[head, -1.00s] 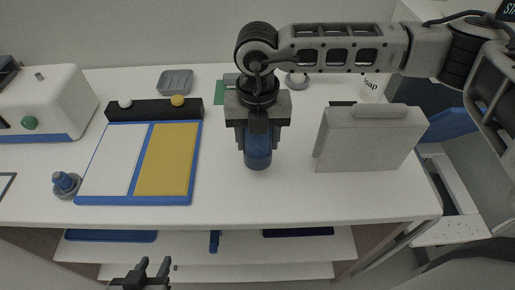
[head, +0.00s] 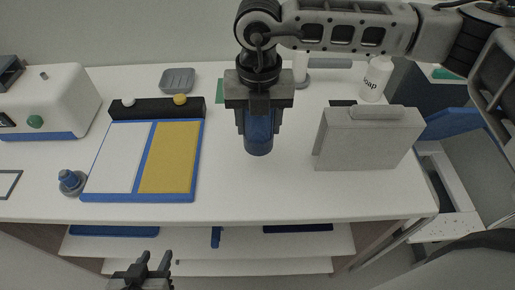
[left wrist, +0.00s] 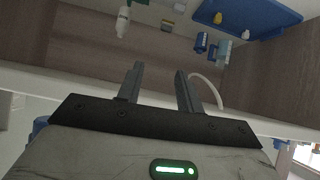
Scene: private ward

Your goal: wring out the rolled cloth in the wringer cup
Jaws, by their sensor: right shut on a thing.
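My right gripper (head: 258,130) points down over the middle of the white worktop in the head view. It is shut on a dark blue cylinder (head: 259,146); I cannot tell whether this is the rolled cloth or the wringer cup. A small blue upright piece (head: 67,178) stands in a round grey holder (head: 75,189) at the left of the worktop; I cannot tell for certain what these are. My left gripper (head: 152,266) is low in front of the worktop, with its fingers apart and empty. It also shows open in the left wrist view (left wrist: 158,85).
A blue-framed tray (head: 130,198) with white and yellow panels lies left of the right gripper. A grey upright box (head: 366,145) stands close on its right. A soap bottle (head: 376,80) and a grey dish (head: 177,78) are further back. The worktop's front middle is clear.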

